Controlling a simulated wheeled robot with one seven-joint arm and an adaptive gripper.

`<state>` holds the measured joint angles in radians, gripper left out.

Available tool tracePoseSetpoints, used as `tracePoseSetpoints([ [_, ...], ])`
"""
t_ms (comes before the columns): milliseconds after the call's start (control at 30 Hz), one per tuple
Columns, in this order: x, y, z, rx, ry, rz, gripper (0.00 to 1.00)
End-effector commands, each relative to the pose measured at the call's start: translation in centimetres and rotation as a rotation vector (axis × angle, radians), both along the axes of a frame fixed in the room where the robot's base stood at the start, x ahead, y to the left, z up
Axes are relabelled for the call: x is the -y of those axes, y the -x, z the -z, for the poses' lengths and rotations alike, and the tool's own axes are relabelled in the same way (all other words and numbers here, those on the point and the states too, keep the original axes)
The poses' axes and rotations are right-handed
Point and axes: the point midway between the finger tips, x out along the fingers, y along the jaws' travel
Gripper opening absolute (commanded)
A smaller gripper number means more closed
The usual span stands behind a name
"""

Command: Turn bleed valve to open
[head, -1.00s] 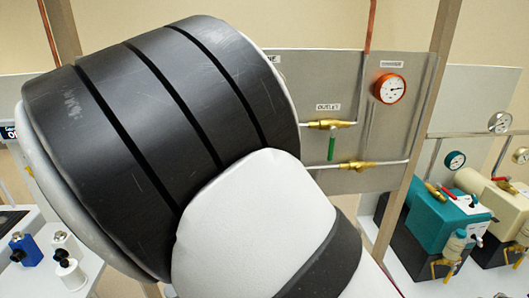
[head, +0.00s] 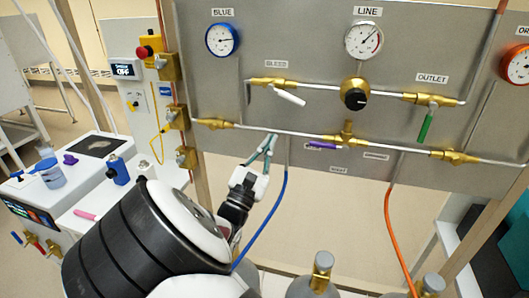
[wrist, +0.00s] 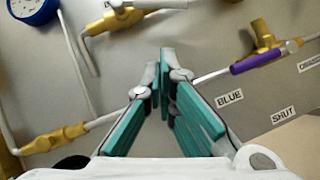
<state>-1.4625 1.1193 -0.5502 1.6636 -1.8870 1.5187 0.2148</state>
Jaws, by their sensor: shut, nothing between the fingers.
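The bleed valve (head: 268,82) is a brass fitting under the BLEED label (head: 276,63) on the grey panel. Its white lever (head: 290,97) slants down to the right from the body, at an angle to the pipe. In the wrist view the brass bleed valve (wrist: 113,19) is at the top, left of the fingers. My gripper (head: 268,143) is in front of the panel, below the bleed valve and apart from its lever. Its teal fingers, at the centre of the wrist view (wrist: 165,55), are together and empty.
A lower pipe carries a purple-levered valve (head: 323,145), also in the wrist view (wrist: 252,60). A black regulator knob (head: 356,97), a green-levered outlet valve (head: 426,122), a blue hose (head: 276,207) and an orange hose (head: 391,222) are nearby. Cylinders (head: 318,275) stand below.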

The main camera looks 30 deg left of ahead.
Motion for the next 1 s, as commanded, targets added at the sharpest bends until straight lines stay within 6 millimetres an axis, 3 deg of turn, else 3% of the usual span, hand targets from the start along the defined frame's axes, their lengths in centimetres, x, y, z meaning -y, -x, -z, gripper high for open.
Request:
tracePoseSetpoints([
  [267, 0.2, -4.4, -3.1, 0.0, -0.002, 0.003, 0.0],
  [533, 1.2, -5.1, -5.8, -0.002, -0.001, 0.001, 0.0],
  [1000, 1.4, -5.3, -6.2, -0.001, 0.007, 0.002, 0.0],
])
